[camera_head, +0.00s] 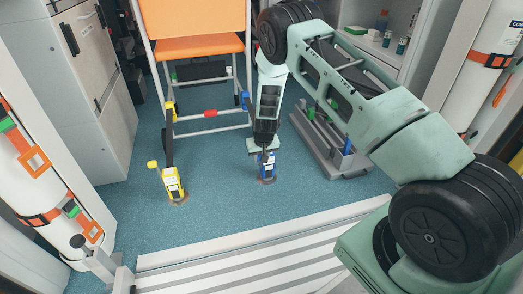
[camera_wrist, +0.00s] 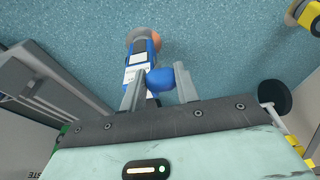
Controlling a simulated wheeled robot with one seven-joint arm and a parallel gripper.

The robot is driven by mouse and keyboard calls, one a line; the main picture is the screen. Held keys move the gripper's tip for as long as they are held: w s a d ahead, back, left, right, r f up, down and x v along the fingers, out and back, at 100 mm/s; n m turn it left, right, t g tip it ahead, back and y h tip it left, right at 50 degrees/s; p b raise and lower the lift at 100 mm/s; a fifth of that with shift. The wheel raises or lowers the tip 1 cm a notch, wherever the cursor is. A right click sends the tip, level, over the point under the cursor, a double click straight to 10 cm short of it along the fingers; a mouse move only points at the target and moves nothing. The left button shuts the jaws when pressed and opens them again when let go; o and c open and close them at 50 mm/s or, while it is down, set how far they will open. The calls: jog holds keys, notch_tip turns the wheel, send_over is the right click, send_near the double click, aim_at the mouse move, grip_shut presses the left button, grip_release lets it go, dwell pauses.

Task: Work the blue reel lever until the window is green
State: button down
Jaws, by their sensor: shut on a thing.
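The blue reel (camera_head: 267,170) stands on the blue floor below my gripper (camera_head: 265,150) in the head view. In the wrist view the blue reel (camera_wrist: 146,52) is at the upper middle, with a white label on its side. The blue lever's rounded end (camera_wrist: 160,78) sits between the two grey fingers of my gripper (camera_wrist: 162,84), which is shut on it. The window's colour cannot be made out in either view. My gripper and arm cover the upper part of the reel in the head view.
A yellow reel (camera_head: 173,184) stands to the left. An orange folding seat (camera_head: 198,47) is behind. A grey rack (camera_head: 335,150) stands close on the right. The slatted ramp (camera_head: 255,250) lies in front. Floor between the reels is clear.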

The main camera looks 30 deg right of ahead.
jog(key=shift+s+a+f, duration=0.25)
jog(key=shift+s+f, duration=0.25)
jog(key=shift+s, duration=0.15)
jog(key=c, duration=1)
grip_release()
jog(key=shift+c, duration=0.2)
jog(key=shift+w+d, duration=0.1)
jog(key=shift+w, duration=0.05)
jog(key=shift+r, duration=0.1)
jog(key=p+v, duration=0.8)
jog(key=v, duration=0.9)
jog(key=shift+r+p, duration=0.2)
jog(key=shift+p, duration=0.2)
